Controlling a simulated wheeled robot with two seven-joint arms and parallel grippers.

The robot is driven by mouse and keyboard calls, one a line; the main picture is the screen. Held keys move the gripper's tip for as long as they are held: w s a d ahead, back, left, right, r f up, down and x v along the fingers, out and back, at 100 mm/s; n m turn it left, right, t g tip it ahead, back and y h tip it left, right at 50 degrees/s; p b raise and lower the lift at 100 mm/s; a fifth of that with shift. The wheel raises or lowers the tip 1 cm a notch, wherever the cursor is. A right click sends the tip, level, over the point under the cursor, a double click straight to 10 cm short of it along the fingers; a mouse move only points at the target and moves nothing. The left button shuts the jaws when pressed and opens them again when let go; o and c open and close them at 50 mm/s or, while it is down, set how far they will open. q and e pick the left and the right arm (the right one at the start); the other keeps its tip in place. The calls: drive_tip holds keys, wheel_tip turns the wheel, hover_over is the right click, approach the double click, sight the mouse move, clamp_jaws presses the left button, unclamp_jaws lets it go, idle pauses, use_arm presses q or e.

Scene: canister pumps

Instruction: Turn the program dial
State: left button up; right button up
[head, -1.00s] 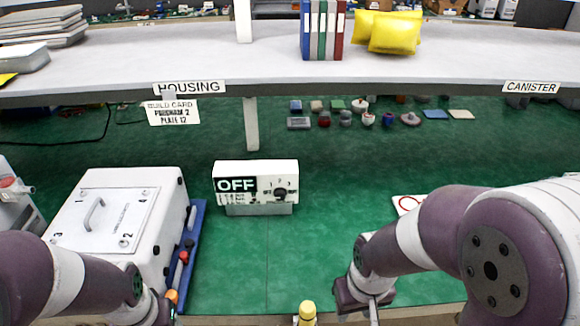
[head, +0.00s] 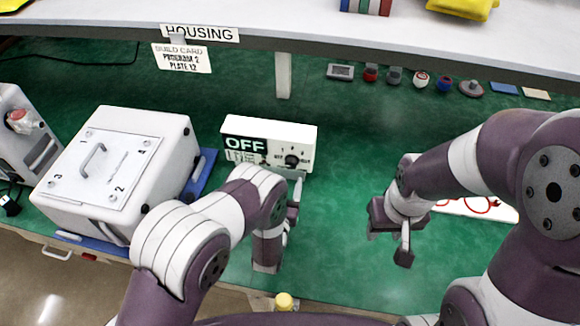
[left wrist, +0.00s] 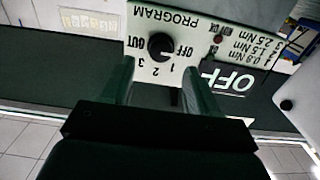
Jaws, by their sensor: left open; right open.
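The program dial (head: 292,160) is a black round knob on the front of a white control box (head: 300,135) with a black OFF display (head: 245,144). In the left wrist view the dial (left wrist: 161,46) appears upside down, ringed by OFF, 1, 2, 3 and OUT. My left gripper (head: 294,200) is in front of the box, below the dial. In the left wrist view its two fingers (left wrist: 158,90) are apart, with the dial just beyond the gap and nothing between them. My right gripper (head: 395,235) hangs over the mat to the right, open and empty.
A white housing (head: 60,190) with a numbered lid stands on a blue tray (head: 207,165) at the left. A build card (head: 182,58) hangs from the shelf edge. Small parts (head: 422,79) line the back right. A white sheet with red marks (head: 480,207) lies right. The green mat between is clear.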

sight(290, 165)
use_arm(q)
drive_tip(key=w, duration=0.4)
drive_tip(key=shift+w+d+r, duration=0.15)
drive_tip(key=shift+w+d, duration=0.1)
drive_tip(key=shift+d, duration=0.15)
drive_tip(key=shift+w+d, duration=0.1)
drive_tip(key=shift+w, duration=0.35)
drive_tip(key=c, duration=1)
drive_tip(key=shift+c, duration=0.2)
